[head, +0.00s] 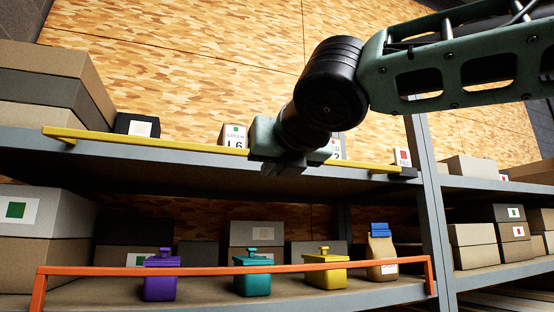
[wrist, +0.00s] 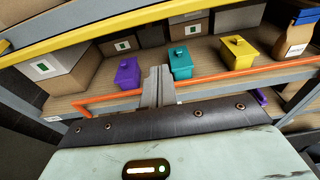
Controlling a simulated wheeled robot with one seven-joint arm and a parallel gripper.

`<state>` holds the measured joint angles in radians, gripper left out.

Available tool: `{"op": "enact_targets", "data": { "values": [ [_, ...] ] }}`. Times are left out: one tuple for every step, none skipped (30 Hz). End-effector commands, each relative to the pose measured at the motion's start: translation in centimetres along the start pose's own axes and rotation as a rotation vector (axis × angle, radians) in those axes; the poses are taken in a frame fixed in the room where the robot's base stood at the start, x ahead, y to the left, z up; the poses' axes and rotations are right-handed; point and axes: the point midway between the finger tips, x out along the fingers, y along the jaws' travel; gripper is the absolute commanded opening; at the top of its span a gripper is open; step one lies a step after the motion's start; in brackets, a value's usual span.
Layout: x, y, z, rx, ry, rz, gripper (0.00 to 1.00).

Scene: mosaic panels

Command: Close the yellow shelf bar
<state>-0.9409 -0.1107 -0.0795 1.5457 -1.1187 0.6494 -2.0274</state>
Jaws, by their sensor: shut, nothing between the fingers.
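The yellow shelf bar (head: 190,144) runs along the front of the upper shelf in the head view, from its left end to a dark bracket at the right post. It also crosses the top left of the wrist view (wrist: 95,30). My gripper (head: 285,168) is at the bar's middle in the head view and covers part of it; I cannot tell whether it touches. In the wrist view my gripper's fingers (wrist: 158,82) are together with nothing between them, pointing toward the lower shelf.
An orange bar (head: 130,270) spans the lower shelf's front. Behind it stand a purple container (head: 160,282), a teal container (head: 255,282), a yellow container (head: 327,277) and a paper bag (head: 381,258). Boxes (head: 50,85) stand at the upper left. A grey post (head: 432,215) is right.

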Motion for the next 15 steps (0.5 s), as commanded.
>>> {"op": "enact_targets", "data": {
  "values": [
    [1.1,0.0,0.2,-0.002,0.003,-0.003,0.0],
    [1.7,0.1,0.2,-0.002,0.003,-0.002,0.0],
    [2.6,0.0,0.2,-0.002,0.004,-0.003,0.0],
    [3.2,0.1,0.2,-0.002,0.004,-0.002,0.0],
    [3.8,0.1,0.2,-0.002,0.004,-0.002,0.0],
    [4.7,0.1,0.2,-0.002,0.004,-0.002,0.0],
    [5.3,0.1,0.2,-0.002,0.003,-0.002,0.0],
    [5.9,0.0,0.2,-0.001,0.004,-0.003,0.0],
    [6.7,0.1,0.2,0.0,0.004,-0.002,0.0],
    [7.3,0.1,0.1,0.0,0.005,-0.002,0.0],
    [7.9,0.0,0.2,0.0,0.004,-0.002,0.0],
    [7.1,0.1,1.5,0.004,-0.002,0.002,0.0],
    [6.9,0.1,1.9,0.004,-0.001,0.002,0.0],
    [6.8,0.1,2.3,0.004,-0.001,0.002,0.0],
    [6.6,0.0,2.6,0.004,0.0,0.001,0.0]
  ]
}}
